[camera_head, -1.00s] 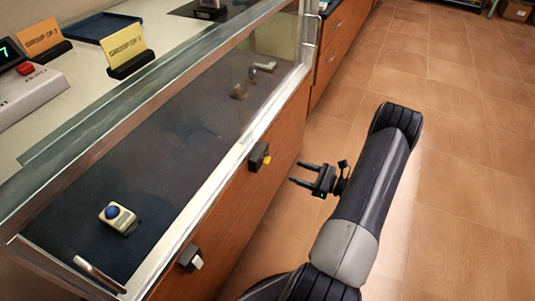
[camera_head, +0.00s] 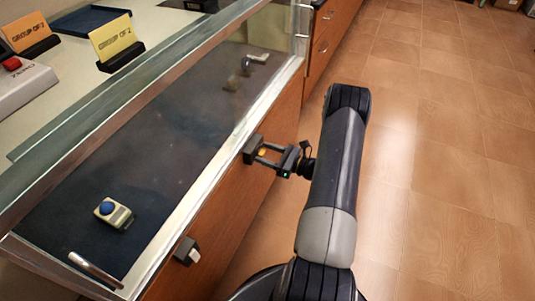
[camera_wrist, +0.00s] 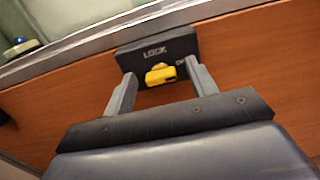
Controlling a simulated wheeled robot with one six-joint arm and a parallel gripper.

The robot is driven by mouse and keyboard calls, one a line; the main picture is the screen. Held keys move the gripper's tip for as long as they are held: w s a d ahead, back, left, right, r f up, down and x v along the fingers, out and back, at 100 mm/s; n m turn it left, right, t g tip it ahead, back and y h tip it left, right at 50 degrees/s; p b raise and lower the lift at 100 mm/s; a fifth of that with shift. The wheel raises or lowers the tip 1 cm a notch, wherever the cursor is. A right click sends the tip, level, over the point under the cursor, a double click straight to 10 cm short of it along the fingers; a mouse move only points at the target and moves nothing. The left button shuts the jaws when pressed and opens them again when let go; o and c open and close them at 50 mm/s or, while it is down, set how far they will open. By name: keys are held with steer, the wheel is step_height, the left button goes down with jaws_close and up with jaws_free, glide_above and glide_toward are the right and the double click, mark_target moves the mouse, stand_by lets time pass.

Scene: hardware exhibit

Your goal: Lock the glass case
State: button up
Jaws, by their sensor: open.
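The glass case (camera_head: 215,150) has a metal-edged glass front above a wooden panel. A black lock block (camera_wrist: 183,47) marked "LOCK" with a yellow knob (camera_wrist: 160,74) is mounted on that panel. In the head view the knob (camera_head: 262,152) shows between my fingers. My gripper (camera_head: 264,153) is open at the lock, with one finger on each side of the knob. In the wrist view the fingers of my gripper (camera_wrist: 161,88) stand apart from the knob, with gaps on both sides. A second word on the block is partly hidden by the right finger.
A second black block with a pale knob (camera_head: 187,251) sits lower on the same panel. A small device with a blue dome (camera_head: 113,212) lies inside the case. Open tiled floor (camera_head: 440,200) is to the right.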

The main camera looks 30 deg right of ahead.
steer(key=shift+c, duration=0.4)
steer(key=c, duration=0.9)
steer(key=shift+f+n+b, duration=0.15)
steer(key=shift+n+b, duration=0.15)
steer(key=shift+b, duration=0.15)
steer(key=n+b, duration=0.6)
steer(key=b, duration=0.1)
steer(key=n+b, duration=0.3)
steer(key=b, duration=0.1)
steer(key=shift+s+a+f, duration=0.1)
steer(key=shift+f, duration=0.2)
steer(key=n+b, duration=0.8)
steer(key=b, duration=0.4)
steer(key=shift+r, duration=0.1)
steer(key=shift+r+n+b, duration=0.1)
steer(key=shift+n+b, duration=0.2)
